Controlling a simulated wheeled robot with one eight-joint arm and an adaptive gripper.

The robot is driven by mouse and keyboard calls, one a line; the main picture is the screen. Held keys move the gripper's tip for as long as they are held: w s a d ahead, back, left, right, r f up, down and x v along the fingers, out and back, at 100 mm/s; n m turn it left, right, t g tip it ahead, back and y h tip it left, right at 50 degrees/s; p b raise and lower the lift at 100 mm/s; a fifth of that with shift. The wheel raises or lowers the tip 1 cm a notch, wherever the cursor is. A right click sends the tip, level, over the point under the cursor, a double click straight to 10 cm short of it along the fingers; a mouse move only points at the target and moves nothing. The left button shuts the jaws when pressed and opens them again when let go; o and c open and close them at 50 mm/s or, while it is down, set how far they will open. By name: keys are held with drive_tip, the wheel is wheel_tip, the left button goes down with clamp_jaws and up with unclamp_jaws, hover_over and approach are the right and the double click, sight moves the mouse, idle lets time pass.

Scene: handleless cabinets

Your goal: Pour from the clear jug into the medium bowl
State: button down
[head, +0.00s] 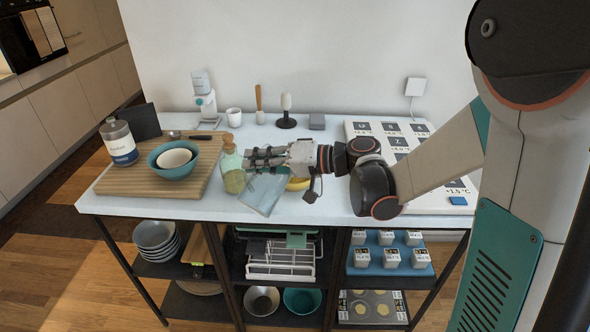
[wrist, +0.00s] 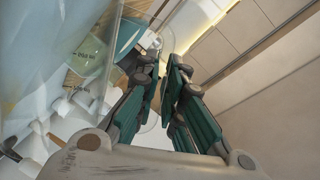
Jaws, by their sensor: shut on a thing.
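My gripper (head: 250,158) reaches left over the worktop and is shut on the clear jug (head: 264,192). The jug is pale blue, see-through and looks tilted; the fingers partly cover its upper part. Whether the jug touches the worktop is unclear. A teal bowl (head: 158,169) sits on the wooden board to the left, with a smaller cream bowl (head: 174,158) inside it. Which one is the medium bowl I cannot tell. The jug is apart from both bowls.
A corked glass bottle (head: 233,180) stands between jug and bowls. A labelled jar (head: 120,146) and dark utensil (head: 190,136) are on the wooden board (head: 207,176). More bowls (head: 155,236) are on the shelves below.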

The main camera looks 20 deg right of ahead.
drive_tip(key=shift+w+d+r+m, duration=0.4)
drive_tip(key=shift+d+r+m, duration=0.1)
drive_tip(key=shift+r, duration=0.1)
idle(2.7)
drive_tip(key=shift+s+a+f, duration=0.15)
drive_tip(key=shift+a+f, duration=0.1)
drive_tip(key=s+a+n, duration=0.1)
drive_tip(key=s+a+f+n+h, duration=0.1)
drive_tip(key=n, duration=0.1)
drive_tip(key=shift+s+a+f+p, duration=0.1)
drive_tip(key=shift+a+f+p, duration=0.1)
drive_tip(key=shift+p, duration=0.1)
drive_tip(key=shift+d+f, duration=0.15)
drive_tip(key=shift+f+n+t+h, duration=0.15)
drive_tip(key=shift+n+t+h, duration=0.15)
drive_tip(key=s+a+f+n+t+h+b, duration=0.2)
drive_tip(key=s+a+f+n+h+b, duration=0.1)
drive_tip(key=f+n, duration=0.3)
drive_tip(key=shift+s+a+f+b, duration=0.55)
drive_tip(key=shift+a+b, duration=0.1)
drive_tip(key=shift+a, duration=0.25)
